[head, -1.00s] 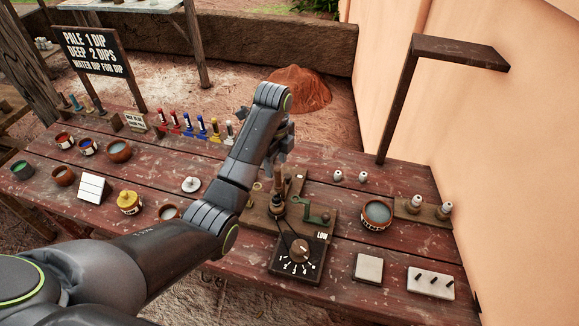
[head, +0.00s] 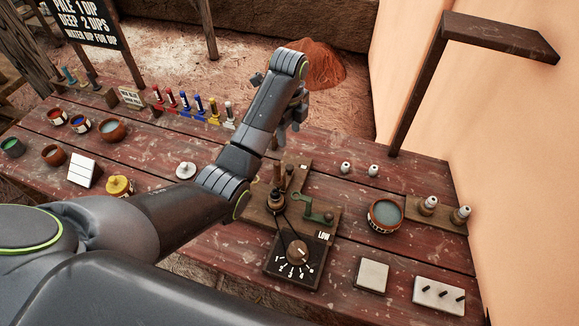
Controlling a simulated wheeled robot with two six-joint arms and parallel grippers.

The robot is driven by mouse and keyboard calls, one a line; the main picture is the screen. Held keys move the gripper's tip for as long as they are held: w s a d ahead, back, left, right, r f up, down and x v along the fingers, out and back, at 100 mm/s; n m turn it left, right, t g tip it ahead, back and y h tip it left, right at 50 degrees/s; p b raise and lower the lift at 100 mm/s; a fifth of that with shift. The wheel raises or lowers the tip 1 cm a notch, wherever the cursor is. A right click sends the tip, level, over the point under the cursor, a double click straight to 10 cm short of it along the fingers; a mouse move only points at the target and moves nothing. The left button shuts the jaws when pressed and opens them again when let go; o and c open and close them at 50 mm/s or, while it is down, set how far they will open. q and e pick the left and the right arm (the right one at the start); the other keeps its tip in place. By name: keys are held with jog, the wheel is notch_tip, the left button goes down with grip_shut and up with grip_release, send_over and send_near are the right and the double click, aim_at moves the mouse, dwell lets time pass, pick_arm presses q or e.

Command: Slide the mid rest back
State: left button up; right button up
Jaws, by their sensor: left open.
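A small device on the table has a wooden base (head: 262,215), an upright wooden spindle (head: 277,180) and a green bracket-like part (head: 318,210). A black dial plate (head: 295,262) with numbers and a round knob stands in front, beside a "LOW" label. Which part is the mid rest, I cannot tell for sure; it may be the green part. My left gripper (head: 291,122) is open, beyond and above the device and apart from it. My left forearm hides part of the table left of the device. My right gripper is not in view.
A bowl of grey liquid (head: 385,215) and white-topped pegs (head: 428,204) stand to the right. A dark post with an arm (head: 418,95) rises behind. A pale block (head: 371,276) and a pegged block (head: 438,295) lie in front.

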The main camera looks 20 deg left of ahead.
pick_arm(q)
jog(key=b, duration=0.3)
send_over(290, 166)
notch_tip(290, 166, down, 4)
notch_tip(290, 166, down, 3)
jog(key=shift+s+f+p, duration=0.15)
jog(key=shift+p, duration=0.35)
notch_tip(290, 166, down, 6)
jog(key=shift+f+p, duration=0.1)
jog(key=shift+p, duration=0.2)
jog(key=shift+f, duration=0.7)
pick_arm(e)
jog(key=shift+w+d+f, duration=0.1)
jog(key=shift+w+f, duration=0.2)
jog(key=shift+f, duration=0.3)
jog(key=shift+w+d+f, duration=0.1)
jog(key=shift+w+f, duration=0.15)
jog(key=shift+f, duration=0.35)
pick_arm(q)
grip_shut()
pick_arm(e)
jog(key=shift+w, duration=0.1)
